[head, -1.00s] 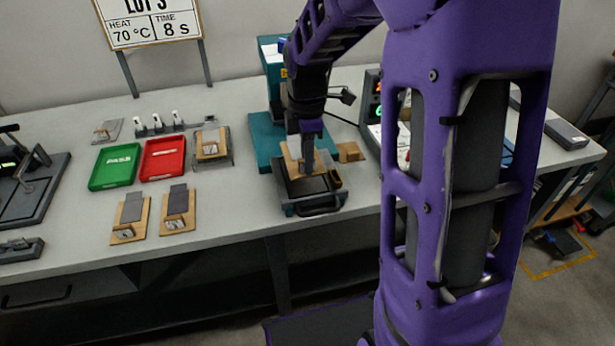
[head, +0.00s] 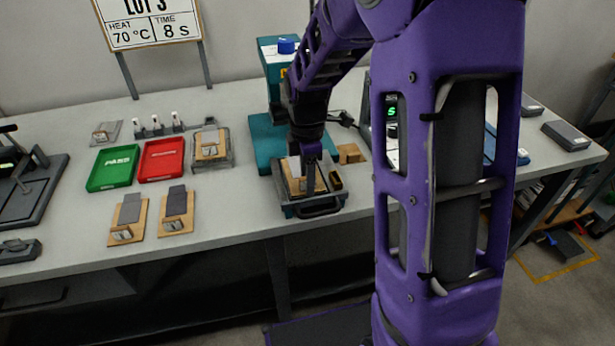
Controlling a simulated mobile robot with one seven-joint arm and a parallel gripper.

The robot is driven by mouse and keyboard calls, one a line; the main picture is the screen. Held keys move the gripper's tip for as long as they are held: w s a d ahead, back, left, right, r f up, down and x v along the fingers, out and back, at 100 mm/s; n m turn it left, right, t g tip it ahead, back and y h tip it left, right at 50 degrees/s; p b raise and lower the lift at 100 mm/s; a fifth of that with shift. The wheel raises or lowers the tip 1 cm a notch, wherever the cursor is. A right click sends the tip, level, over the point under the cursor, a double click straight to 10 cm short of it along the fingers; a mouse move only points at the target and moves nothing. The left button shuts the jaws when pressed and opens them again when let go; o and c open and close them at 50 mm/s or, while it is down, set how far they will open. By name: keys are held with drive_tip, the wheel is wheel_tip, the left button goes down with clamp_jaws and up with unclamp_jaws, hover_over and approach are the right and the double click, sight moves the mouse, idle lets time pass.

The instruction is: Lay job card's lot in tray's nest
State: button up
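The job card (head: 150,22) on the back stand reads LOT 3, heat 70 °C, time 8 s; its top edge is cut off. The dark tray (head: 318,211) with a front handle stands at the bench's front edge. A wooden board with a pale piece on it (head: 294,170) lies in the tray's nest, partly hidden by my gripper (head: 309,188). My gripper points down at the board, its fingers touching or very close to it. Whether the fingers are still closed on the board is too small to tell.
Two similar wooden boards (head: 127,219) (head: 176,212) lie at front left, another (head: 210,145) on a grey holder. Green PASS (head: 113,167) and red (head: 162,160) trays sit between. A teal press (head: 267,140) stands behind the tray, and a small wooden block (head: 350,153) lies right of it.

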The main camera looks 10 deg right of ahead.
wheel_tip(320, 180, up, 12)
drive_tip(key=p, duration=0.2)
drive_tip(key=shift+r, duration=0.2)
idle(0.6)
